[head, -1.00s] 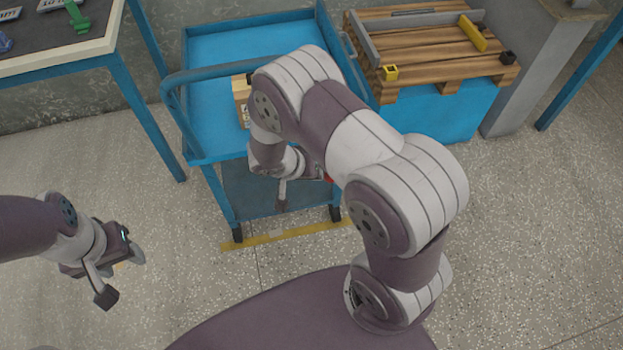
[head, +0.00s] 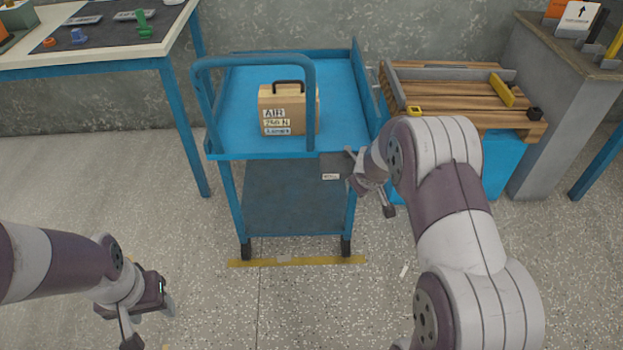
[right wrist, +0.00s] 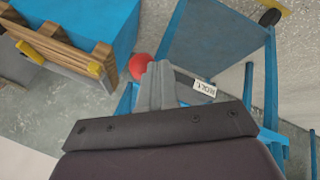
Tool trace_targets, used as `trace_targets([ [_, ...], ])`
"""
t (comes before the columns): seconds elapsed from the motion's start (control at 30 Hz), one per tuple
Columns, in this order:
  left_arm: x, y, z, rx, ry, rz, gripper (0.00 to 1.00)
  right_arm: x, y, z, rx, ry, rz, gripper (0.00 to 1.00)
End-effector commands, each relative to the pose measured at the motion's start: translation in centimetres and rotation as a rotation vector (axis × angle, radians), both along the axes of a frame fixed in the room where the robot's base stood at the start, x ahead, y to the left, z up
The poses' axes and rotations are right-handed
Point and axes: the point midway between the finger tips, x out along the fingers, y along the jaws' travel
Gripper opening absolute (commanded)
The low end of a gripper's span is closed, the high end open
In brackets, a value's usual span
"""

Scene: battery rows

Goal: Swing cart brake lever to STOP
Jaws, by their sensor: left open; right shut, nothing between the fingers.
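The blue cart (head: 339,82) stands in the middle of the head view. The brake lever's red knob (right wrist: 141,66) shows in the right wrist view, just left of my shut fingers; I cannot tell if they touch it. Its shaft is hidden, and the knob is hidden in the head view. A white label plate (head: 330,176) sits at the cart's near right corner; in the right wrist view the label (right wrist: 205,88) seems to read ROLL. My right gripper (head: 352,164) is shut and empty at that corner. My left gripper (head: 168,304) is open over the floor at lower left.
A wooden case (head: 284,95) stands on the cart's top deck behind its handle (head: 250,62). A wooden pallet (head: 450,88) on a blue base is close on the right. A worktable (head: 90,64) is at left. A yellow floor strip (head: 297,261) lies before the cart.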

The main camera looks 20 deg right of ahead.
Motion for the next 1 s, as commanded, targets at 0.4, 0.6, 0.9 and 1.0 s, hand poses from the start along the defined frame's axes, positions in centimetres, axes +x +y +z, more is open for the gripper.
trace_targets([
  [0.4,0.0,0.0,-0.3,0.000,0.000,0.000,0.53,0.3,-2.2,-0.1,-0.001,0.002,-0.002,0.00],
  [0.6,0.0,0.0,-0.3,0.000,0.000,0.000,0.53,0.4,-2.5,0.0,-0.001,0.001,-0.006,0.00],
  [0.9,0.0,0.0,-0.3,0.000,0.000,0.000,0.53,0.4,-2.6,0.1,-0.003,-0.001,-0.008,0.00],
  [1.0,0.0,0.0,-0.3,0.000,0.000,0.000,0.53,0.5,-2.5,0.2,-0.004,-0.001,-0.008,0.00],
])
